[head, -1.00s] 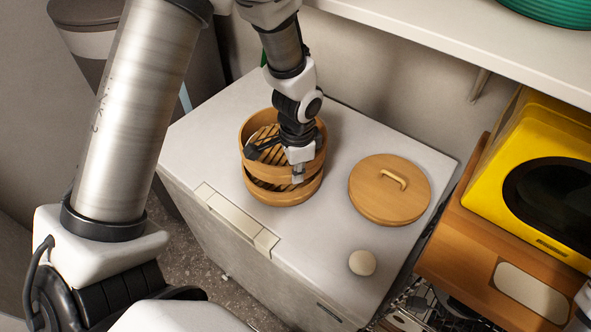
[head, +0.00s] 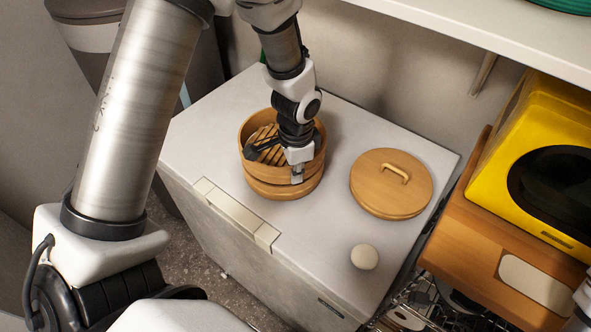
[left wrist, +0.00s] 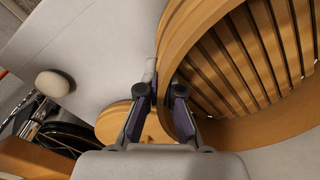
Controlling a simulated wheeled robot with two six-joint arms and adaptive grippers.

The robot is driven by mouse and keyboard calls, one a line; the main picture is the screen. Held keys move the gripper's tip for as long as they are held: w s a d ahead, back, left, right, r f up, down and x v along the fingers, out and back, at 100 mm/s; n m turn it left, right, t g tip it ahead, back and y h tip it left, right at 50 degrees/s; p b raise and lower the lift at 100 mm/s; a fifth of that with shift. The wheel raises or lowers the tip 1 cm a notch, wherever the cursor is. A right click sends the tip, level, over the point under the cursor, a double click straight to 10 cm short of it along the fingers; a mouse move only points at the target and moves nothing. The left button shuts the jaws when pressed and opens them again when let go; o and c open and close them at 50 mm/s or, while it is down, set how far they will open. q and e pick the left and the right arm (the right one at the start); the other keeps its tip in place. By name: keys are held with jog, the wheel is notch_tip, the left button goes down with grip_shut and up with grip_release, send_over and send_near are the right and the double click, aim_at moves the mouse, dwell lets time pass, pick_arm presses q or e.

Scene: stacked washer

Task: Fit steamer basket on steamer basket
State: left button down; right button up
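The upper steamer basket (head: 262,174), round wood with a slatted floor, sits on the lower steamer basket (head: 280,192) on the white top of the appliance. It looks level, with only a thin seam between their walls. My left gripper (head: 297,173) is at the upper basket's near right rim. In the left wrist view the fingers (left wrist: 163,88) stand on both sides of the basket wall and appear shut on it. The slats (left wrist: 255,55) show inside. The lower basket's inside is hidden. My right gripper is not in view.
A round wooden lid (head: 391,184) with a handle lies to the right of the baskets. A pale ball (head: 364,257) lies nearer the front. A yellow appliance (head: 540,150) on a wooden stand is at the right, and a white shelf (head: 440,35) overhangs the back.

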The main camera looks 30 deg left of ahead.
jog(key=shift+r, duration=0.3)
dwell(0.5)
pick_arm(q)
jog(key=shift+f, duration=0.6)
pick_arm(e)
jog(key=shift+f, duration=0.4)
pick_arm(q)
jog(key=c, duration=1.6)
grip_release()
notch_tip(320, 180, up, 6)
jog(key=p, duration=0.5)
jog(key=shift+s+d, duration=0.1)
notch_tip(320, 180, up, 6)
jog(key=s+p, duration=0.2)
jog(key=p, duration=0.3)
jog(key=shift+s+r+p, duration=0.25)
jog(key=shift+s+p, duration=0.1)
jog(key=shift+p, duration=0.05)
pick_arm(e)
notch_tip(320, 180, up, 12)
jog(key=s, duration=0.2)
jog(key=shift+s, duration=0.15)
